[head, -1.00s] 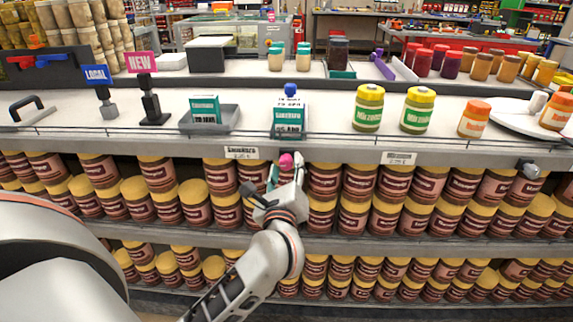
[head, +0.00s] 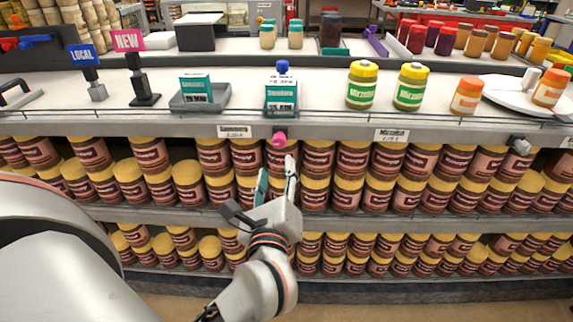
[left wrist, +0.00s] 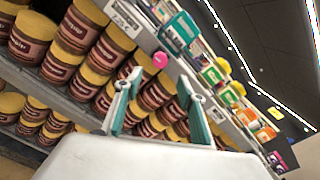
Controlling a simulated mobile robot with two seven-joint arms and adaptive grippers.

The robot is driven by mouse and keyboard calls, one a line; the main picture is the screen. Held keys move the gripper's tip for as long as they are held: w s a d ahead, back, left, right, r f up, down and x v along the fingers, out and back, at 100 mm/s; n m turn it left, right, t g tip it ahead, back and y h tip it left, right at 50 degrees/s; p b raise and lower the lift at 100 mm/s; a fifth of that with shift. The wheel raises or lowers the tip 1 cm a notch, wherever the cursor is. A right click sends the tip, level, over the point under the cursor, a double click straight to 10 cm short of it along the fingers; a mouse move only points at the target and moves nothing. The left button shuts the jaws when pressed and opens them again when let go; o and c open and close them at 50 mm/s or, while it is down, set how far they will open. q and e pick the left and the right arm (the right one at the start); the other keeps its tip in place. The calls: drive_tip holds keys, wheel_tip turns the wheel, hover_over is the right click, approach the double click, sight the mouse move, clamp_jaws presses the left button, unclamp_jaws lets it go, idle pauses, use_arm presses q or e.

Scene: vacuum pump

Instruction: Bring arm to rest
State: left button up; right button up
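My left gripper (head: 277,174) is in front of the jar shelf, below the upper shelf's front edge. Its two green-padded fingers are apart with nothing between them, which also shows in the left wrist view (left wrist: 159,84). A pink round knob (head: 279,140) sits at the shelf edge just above the fingertips, apart from them in the head view. It also shows beyond the fingers in the left wrist view (left wrist: 161,59). A green and white box (head: 282,96) with a blue knob (head: 282,67) stands on the upper shelf above. My right gripper is not in view.
Rows of brown jars with yellow lids (head: 352,160) fill the lower shelves behind the gripper. Yellow-lidded jars (head: 361,86), a grey tray (head: 214,101) and a white plate (head: 502,92) stand on the upper shelf. The floor (head: 400,308) in front is clear.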

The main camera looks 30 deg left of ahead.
use_arm(q)
drive_tip(key=shift+r, duration=0.1)
